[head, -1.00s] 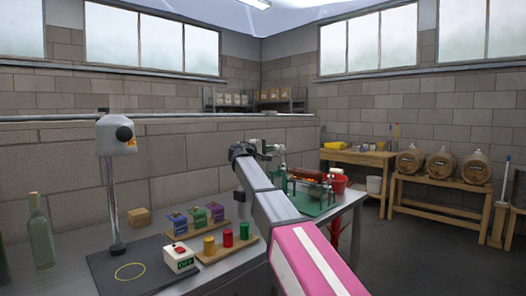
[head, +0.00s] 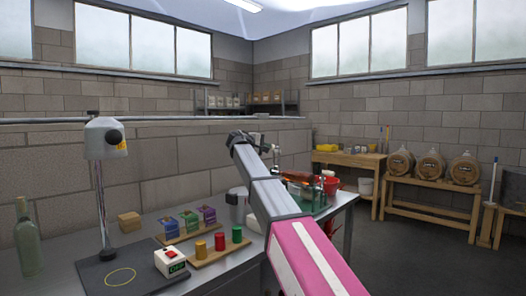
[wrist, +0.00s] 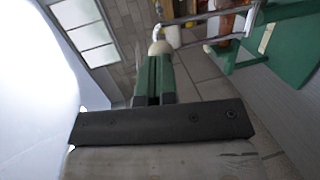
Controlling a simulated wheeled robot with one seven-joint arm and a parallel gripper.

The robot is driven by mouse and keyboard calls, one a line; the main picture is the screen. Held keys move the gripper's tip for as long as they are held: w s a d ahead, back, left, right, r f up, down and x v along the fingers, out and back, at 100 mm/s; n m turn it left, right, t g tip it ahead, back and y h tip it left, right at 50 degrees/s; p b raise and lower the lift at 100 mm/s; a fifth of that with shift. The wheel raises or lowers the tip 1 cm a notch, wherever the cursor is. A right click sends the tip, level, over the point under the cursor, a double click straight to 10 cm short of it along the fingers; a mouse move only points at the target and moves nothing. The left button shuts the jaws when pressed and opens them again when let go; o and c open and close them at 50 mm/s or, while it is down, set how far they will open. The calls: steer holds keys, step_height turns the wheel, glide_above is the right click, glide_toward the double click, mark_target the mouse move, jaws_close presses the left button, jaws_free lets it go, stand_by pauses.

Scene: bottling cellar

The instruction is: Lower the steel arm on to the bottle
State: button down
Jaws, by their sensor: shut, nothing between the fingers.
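An amber bottle (head: 302,177) lies on its side in a green stand on the bench, partly behind my arm. In the wrist view, its amber-brown glass (wrist: 233,20) shows at the top edge. A bright steel rod (wrist: 208,15) crosses there, beside a pale round knob (wrist: 160,47); I take this rod to be the steel arm, held above the bottle's level or beside it, I cannot tell which. My gripper (wrist: 154,62) has green fingers, shut and empty, pointing at the knob. Whether the fingertips touch the knob is unclear. In the head view, my gripper is mostly hidden.
On the bench, a grey tank on a post (head: 106,140), a green glass bottle (head: 27,245), a switch box (head: 169,262) and coloured pegs (head: 219,241) stand to the left. A red bucket (head: 328,183) stands behind the stand.

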steer(key=w+d+f+g+y, duration=0.1)
steer(key=w+d+g+y, duration=0.1)
steer(key=w+d, duration=0.2)
steer(key=w+d+f+g+y, duration=0.1)
steer(key=w+d+f+y, duration=0.1)
steer(key=w+d, duration=0.3)
steer(key=w+d+f+g+y, duration=0.1)
steer(key=w+d+f+g, duration=0.1)
steer(key=w+d, duration=0.2)
steer(key=shift+w+d+n+g+y, duration=0.2)
steer(key=shift+n+g+y, duration=0.1)
steer(key=shift+y, duration=0.1)
steer(key=f, duration=0.2)
steer(key=d+f, duration=0.1)
steer(key=shift+w+f, duration=0.1)
steer(key=shift+w, duration=0.3)
steer(key=shift+s+f, duration=0.1)
steer(key=shift+a, duration=0.1)
step_height(320, 180, up, 15)
steer(key=w, duration=0.2)
stand_by(0.5)
